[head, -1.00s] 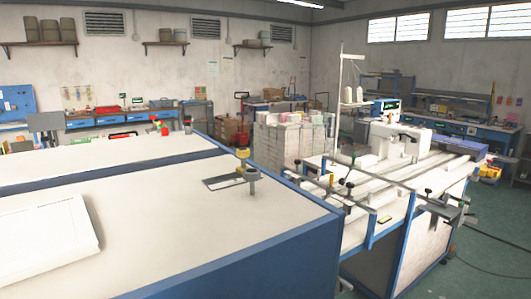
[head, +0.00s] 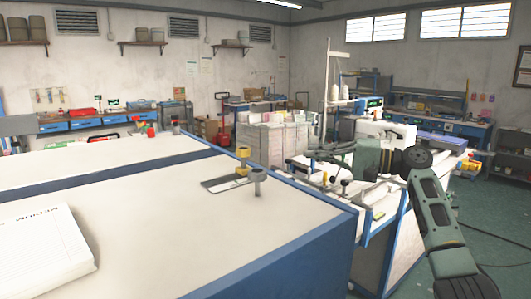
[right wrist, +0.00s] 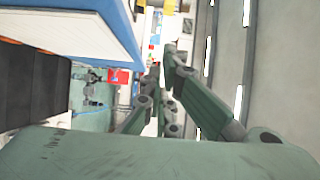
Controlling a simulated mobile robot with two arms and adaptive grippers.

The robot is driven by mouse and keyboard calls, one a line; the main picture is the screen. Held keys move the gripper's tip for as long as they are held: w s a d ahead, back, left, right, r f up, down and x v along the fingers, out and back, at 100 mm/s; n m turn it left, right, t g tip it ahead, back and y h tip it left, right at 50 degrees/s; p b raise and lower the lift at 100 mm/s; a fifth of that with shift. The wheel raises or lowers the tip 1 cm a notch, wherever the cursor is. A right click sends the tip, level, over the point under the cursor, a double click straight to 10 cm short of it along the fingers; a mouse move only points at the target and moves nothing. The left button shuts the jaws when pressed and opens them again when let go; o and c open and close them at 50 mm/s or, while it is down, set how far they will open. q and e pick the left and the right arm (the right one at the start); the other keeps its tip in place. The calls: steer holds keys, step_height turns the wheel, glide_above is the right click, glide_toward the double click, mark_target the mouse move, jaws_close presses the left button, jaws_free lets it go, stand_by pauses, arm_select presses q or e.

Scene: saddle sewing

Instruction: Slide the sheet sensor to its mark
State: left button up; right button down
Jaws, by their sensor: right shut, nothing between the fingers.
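My right gripper (head: 325,153) reaches in from the right over the sewing station (head: 378,195). It is shut and empty, pointing left above the front rails. In the right wrist view its green finger links (right wrist: 158,95) run forward close together. A black-knobbed fitting (head: 344,184) stands on the station's front rail, below the gripper and apart from it. I cannot tell for sure which fitting is the sheet sensor, and I cannot make out its mark. My arm hides part of the sewing machine (head: 385,131). My left gripper is out of view.
A long white table (head: 150,235) with blue edges fills the left. It bears a grey plate (head: 222,185), a yellow-topped piece (head: 243,162), a grey post (head: 259,183) and a white pad (head: 40,250). Stacked sheets (head: 275,143) stand behind. Open floor lies at right.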

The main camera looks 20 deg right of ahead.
mark_target(243, 161)
steer(key=p+x, duration=0.2)
steer(key=x, duration=0.2)
steer(key=s+a+p+x, duration=0.1)
steer(key=p+x, duration=0.1)
steer(key=x, duration=0.2)
steer(key=s+p+x, duration=0.1)
steer(key=p+x, duration=0.1)
steer(key=x, duration=0.2)
steer(key=shift+w+a+r, duration=0.1)
steer(key=shift+a+r, duration=0.05)
steer(key=shift+a, duration=0.45)
steer(key=shift+a, duration=0.1)
